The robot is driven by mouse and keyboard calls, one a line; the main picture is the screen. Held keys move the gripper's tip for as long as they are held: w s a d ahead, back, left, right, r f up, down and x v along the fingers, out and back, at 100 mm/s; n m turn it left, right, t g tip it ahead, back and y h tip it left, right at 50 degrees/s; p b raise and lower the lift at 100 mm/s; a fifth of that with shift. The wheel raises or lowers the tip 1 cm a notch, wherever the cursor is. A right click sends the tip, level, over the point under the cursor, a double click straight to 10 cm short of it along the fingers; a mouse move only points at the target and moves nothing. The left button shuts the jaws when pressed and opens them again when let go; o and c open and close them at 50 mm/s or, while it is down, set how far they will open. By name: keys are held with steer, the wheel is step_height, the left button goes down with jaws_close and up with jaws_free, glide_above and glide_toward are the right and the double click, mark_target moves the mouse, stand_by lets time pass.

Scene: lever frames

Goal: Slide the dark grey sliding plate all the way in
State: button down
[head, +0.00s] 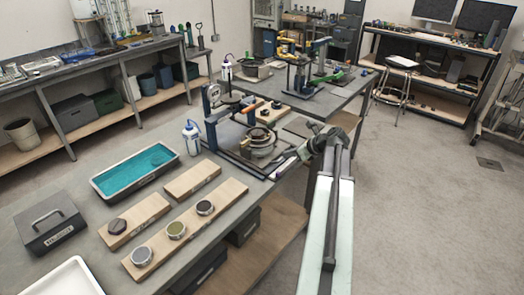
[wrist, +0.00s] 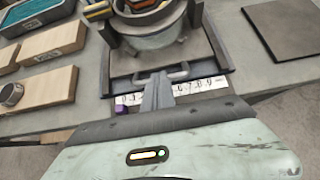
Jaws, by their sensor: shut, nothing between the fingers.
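The dark grey sliding plate (wrist: 125,64) lies flat in a dark frame on the bench, with a grey bar handle (wrist: 181,73) at its near edge. A round metal pot (wrist: 154,36) stands over it; it also shows in the head view (head: 262,141). A white strip with numbers (wrist: 203,84) runs along the near edge, partly hidden by my fingers. My gripper (wrist: 158,82) is shut and empty, its tips at the handle. I cannot tell whether they touch it. In the head view my gripper (head: 299,154) is at the frame's near right side, and the plate is largely hidden.
A separate dark flat plate (wrist: 290,28) lies to the right. A white bottle with a blue cap (head: 191,138), a teal-lined tray (head: 108,184) and wooden boards with round pieces (head: 163,250) are to the left. The floor on the right (head: 420,200) is clear.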

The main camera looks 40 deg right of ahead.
mark_target(269, 140)
steer(key=shift+w+a, duration=0.6)
steer(key=shift+w, duration=1.85)
steer(key=shift+w+a, duration=0.65)
steer(key=shift+w, duration=1.85)
steer(key=shift+w+a, duration=0.6)
steer(key=shift+w, duration=1.85)
steer(key=shift+s+f+p+v, duration=0.2)
steer(key=shift+p+v, duration=0.3)
steer(key=shift+v, duration=0.6)
steer(key=shift+s+f+p+v, duration=0.15)
steer(key=shift+p+v, duration=0.4)
steer(key=shift+v, duration=0.55)
steer(key=shift+s+f+p+v, duration=0.15)
steer(key=shift+p+v, duration=0.35)
steer(key=shift+v, duration=0.65)
steer(key=shift+d+f, duration=0.15)
